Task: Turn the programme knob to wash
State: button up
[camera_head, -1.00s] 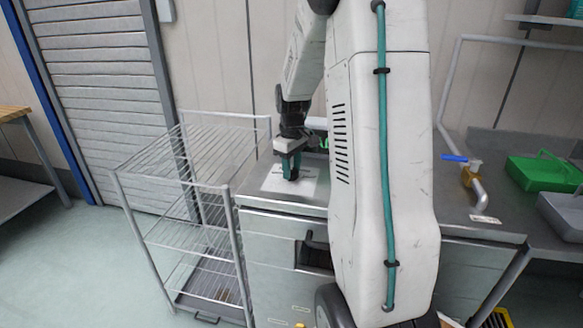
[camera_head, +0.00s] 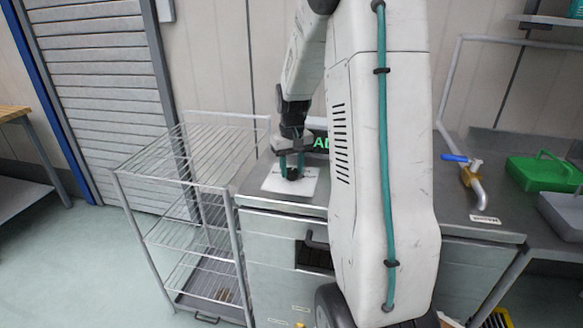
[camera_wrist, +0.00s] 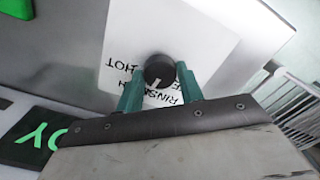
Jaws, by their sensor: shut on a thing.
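The programme knob (camera_wrist: 159,70) is round and black, with a pale pointer line on its face. It stands on a white label plate (camera_wrist: 185,35) that shows upside down in the wrist view. HOT and part of RINSE are legible on the plate; other lettering is covered by the knob and my fingers. My gripper (camera_wrist: 162,84) has its two teal fingers on either side of the knob, shut on it. In the head view my gripper (camera_head: 292,170) points down at the plate (camera_head: 305,186) on the steel cabinet top.
A dark display with green letters (camera_head: 321,143) stands behind the knob. A wire rack (camera_head: 190,160) is left of the cabinet. A blue-handled tap (camera_head: 466,165) and a green tote (camera_head: 545,172) are on the right.

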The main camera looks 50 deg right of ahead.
aim_at(292, 171)
jog(key=shift+m, duration=1.2)
jog(key=o, duration=1)
notch_tip(292, 171, up, 8)
jog(key=shift+f, duration=0.1)
jog(key=shift+s, duration=0.1)
